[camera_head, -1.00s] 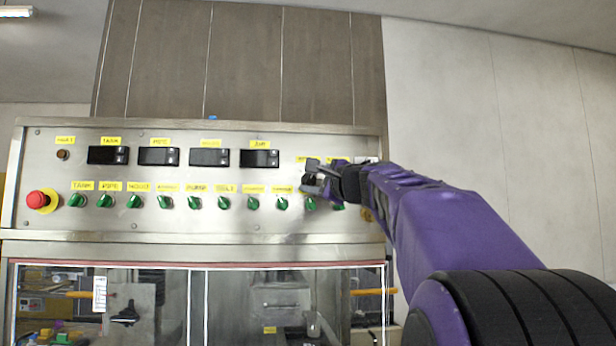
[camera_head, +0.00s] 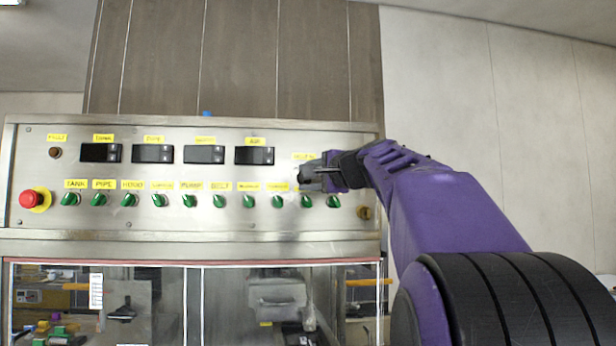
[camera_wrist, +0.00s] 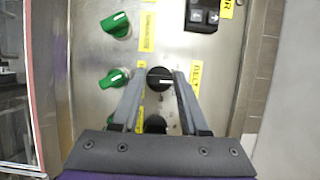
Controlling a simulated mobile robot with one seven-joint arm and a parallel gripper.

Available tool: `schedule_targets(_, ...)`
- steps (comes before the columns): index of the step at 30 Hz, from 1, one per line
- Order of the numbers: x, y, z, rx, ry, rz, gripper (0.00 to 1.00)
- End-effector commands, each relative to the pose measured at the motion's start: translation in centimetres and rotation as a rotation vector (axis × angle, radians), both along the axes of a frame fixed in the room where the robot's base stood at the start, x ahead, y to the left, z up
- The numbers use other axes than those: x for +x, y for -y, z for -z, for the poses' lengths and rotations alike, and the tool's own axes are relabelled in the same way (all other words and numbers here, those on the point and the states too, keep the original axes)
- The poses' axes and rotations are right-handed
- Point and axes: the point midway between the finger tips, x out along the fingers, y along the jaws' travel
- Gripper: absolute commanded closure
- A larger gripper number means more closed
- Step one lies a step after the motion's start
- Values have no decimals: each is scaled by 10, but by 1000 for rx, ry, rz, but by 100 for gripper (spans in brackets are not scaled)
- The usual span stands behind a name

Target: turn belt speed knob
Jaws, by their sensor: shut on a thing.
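In the wrist view a round black knob (camera_wrist: 159,79) with a pale pointer line sits on the steel panel, beside a yellow label reading BELT (camera_wrist: 195,78). My gripper (camera_wrist: 160,86) has its two grey fingers on either side of this knob and is shut on it. In the head view my gripper (camera_head: 312,178) is at the panel's right part, just above the row of green knobs. There it hides the black knob.
The steel control panel (camera_head: 230,225) carries a row of green knobs (camera_head: 219,201), several dark displays (camera_head: 204,155) and a red emergency button (camera_head: 33,199) at far left. In the wrist view a green knob (camera_wrist: 113,78) is close left of my fingers. Another black knob (camera_wrist: 155,124) lies below, partly hidden.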

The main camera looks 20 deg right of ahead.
Motion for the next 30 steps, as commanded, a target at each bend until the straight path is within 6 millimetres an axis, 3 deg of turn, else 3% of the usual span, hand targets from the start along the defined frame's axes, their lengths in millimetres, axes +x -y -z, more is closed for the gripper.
schedule_targets(6,0,0,-1,1,2,1,100)
schedule_targets(7,0,0,-1,1,2,1,52)
schedule_targets(10,0,0,-1,1,2,1,34)
schedule_targets(30,0,-3,0,1,1,-1,32)
